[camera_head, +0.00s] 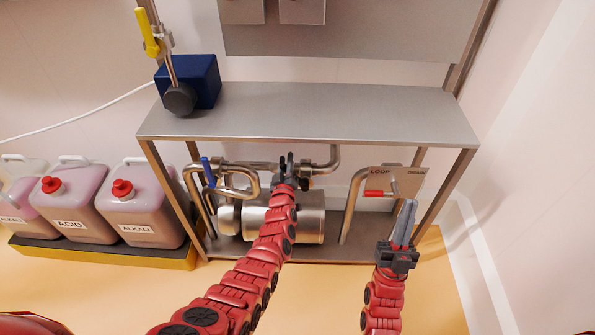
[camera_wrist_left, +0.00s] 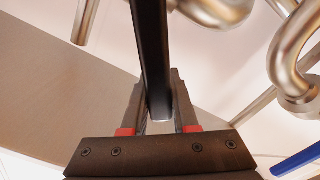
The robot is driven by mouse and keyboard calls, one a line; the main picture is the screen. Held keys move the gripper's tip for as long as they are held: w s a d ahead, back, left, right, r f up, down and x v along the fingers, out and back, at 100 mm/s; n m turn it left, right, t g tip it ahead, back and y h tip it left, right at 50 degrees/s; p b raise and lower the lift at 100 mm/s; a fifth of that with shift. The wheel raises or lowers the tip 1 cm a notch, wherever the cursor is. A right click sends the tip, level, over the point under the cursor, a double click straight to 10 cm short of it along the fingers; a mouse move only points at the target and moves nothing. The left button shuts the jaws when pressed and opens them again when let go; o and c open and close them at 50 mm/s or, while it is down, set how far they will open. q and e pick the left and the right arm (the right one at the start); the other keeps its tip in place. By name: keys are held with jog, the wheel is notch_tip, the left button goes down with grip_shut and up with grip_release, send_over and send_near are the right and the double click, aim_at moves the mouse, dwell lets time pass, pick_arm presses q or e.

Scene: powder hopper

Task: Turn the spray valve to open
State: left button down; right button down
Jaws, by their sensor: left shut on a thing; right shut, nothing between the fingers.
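My left gripper (camera_head: 288,166) is at the pipework under the steel shelf. It is shut on a black valve handle, which mostly hides behind the fingers in the head view. The left wrist view shows the black handle (camera_wrist_left: 152,60) as a long flat bar running between my two left fingers (camera_wrist_left: 160,108). No label naming the spray valve can be read on it. My right gripper (camera_head: 406,222) is shut and empty, in front of the shelf's right side, with its fingers pointing up.
A blue handle (camera_head: 208,171) sits on the pipes to the left. A red handle (camera_head: 376,193) is on the LOOP plate (camera_head: 402,182) to the right. A steel shelf (camera_head: 310,113) is overhead. Canisters (camera_head: 144,214) stand at left. The floor at front right is clear.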

jog(key=w+d+f+m+g+y, duration=0.15)
jog(key=w+f+g, duration=0.35)
jog(key=w, duration=0.5)
jog(key=w+d+f+m+g+y, duration=0.1)
jog(key=w+d+f+m+g, duration=0.15)
jog(key=w+f+g, duration=0.6)
jog(key=w+a+f+n+g+y, duration=0.1)
jog(key=a+n+g+y, duration=0.15)
jog(key=a+y, duration=0.5)
jog(key=w+a+f+n+g+y, duration=0.1)
jog(key=w+a+n+g+y, duration=0.2)
jog(key=a, duration=0.7)
jog(key=w+a+f+m+y, duration=0.1)
jog(key=w+a+f, duration=0.4)
jog(key=a, duration=0.3)
jog(key=shift+w+a+f, duration=0.25)
jog(key=shift+w+f, duration=0.1)
jog(key=shift+f, duration=0.1)
jog(key=shift+m, duration=0.25)
